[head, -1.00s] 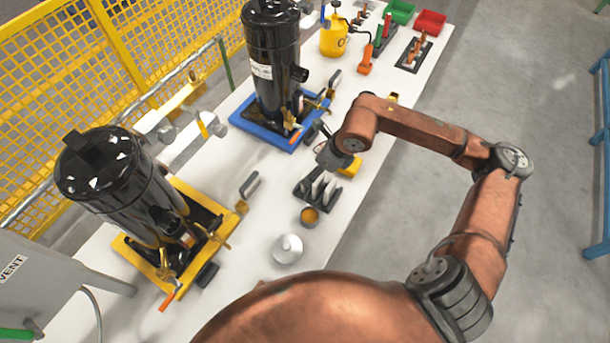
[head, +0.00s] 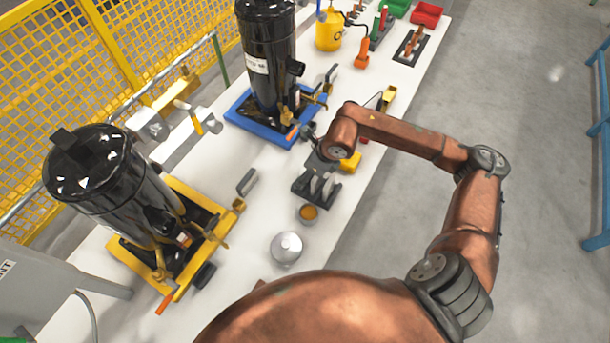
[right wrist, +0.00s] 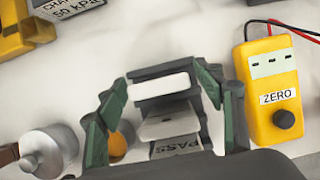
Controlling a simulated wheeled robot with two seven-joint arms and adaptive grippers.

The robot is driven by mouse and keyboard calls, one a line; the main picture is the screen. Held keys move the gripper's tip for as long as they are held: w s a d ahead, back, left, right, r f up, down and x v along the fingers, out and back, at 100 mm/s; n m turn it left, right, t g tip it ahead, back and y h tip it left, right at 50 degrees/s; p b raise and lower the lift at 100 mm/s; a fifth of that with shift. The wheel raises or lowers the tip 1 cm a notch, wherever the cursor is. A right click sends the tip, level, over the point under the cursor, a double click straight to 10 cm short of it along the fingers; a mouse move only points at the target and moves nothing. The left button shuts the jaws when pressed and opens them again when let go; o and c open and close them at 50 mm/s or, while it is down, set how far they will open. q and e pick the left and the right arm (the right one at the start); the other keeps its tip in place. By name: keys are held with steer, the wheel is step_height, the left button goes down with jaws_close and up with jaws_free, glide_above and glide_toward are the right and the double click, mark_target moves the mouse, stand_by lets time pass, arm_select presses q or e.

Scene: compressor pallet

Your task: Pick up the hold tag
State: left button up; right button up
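A dark rack (head: 303,193) holding several upright tags stands on the white bench in the head view. In the right wrist view, a pale tag (right wrist: 160,88) is at the top, a second pale tag (right wrist: 168,126) is below it, and a tag reading PASS (right wrist: 178,146) is lowest. No hold lettering is readable, so I cannot tell which is the hold tag. My right gripper (right wrist: 162,83) is open, its green fingers spread either side of the tags. In the head view it is mostly hidden by my wrist. My left gripper is not in view.
A yellow ZERO meter (right wrist: 275,95) stands close right of the fingers in the wrist view. An orange-filled cup (head: 308,213) and a silver lidded pot (head: 286,248) are near the rack. Black cylinders on yellow (head: 122,262) and blue (head: 240,120) bases stand left.

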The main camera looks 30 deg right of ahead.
steer(key=c, duration=0.8)
steer(key=shift+c, duration=0.2)
